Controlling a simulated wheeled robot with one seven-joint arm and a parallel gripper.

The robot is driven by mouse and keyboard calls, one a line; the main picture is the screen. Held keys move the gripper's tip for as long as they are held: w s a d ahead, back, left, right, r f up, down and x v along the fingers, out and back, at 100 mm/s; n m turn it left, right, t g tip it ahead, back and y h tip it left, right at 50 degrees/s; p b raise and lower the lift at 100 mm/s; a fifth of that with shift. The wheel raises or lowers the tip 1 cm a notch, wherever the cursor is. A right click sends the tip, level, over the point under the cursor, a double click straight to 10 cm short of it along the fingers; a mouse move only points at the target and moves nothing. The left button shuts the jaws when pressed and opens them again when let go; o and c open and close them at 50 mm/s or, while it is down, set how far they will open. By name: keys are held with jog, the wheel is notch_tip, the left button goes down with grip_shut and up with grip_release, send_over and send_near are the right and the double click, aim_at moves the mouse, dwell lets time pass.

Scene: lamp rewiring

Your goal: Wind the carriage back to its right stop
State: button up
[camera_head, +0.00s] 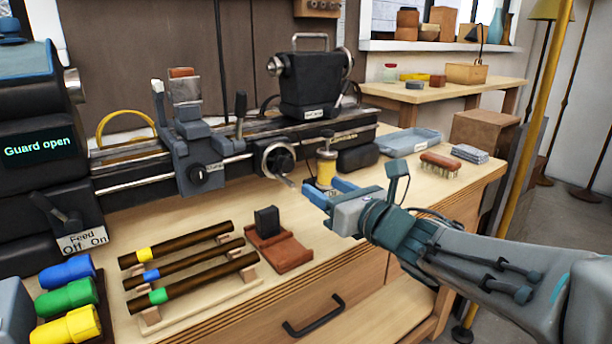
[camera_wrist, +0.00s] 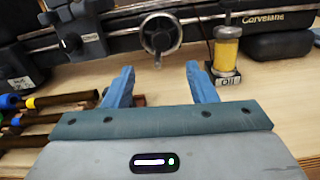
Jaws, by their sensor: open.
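The lathe carriage (camera_head: 195,150) is a grey block on the left part of the bed, with a dark front knob. In the wrist view the carriage (camera_wrist: 75,30) is at upper left. A round handwheel (camera_head: 265,153) with a dark hub and a small crank handle (camera_head: 289,182) is right of it on the bed front. In the wrist view the handwheel (camera_wrist: 175,38) is straight ahead, handle (camera_wrist: 157,61) pointing down. My gripper (camera_head: 326,190) is open and empty, its blue fingers (camera_wrist: 160,70) short of the wheel. I cannot make out the right stop.
A yellow oil bottle (camera_head: 326,172) stands close beyond my fingers, right of the wheel. The tailstock (camera_head: 308,88) sits on the bed at right. A brown stand (camera_head: 282,254) and several dark rods (camera_head: 195,262) occupy the bench front. A blue tray (camera_head: 408,142) is at right.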

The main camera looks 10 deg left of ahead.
aim_at(289, 166)
jog(key=x, duration=1.3)
jog(key=shift+w, duration=0.1)
jog(key=c, duration=1)
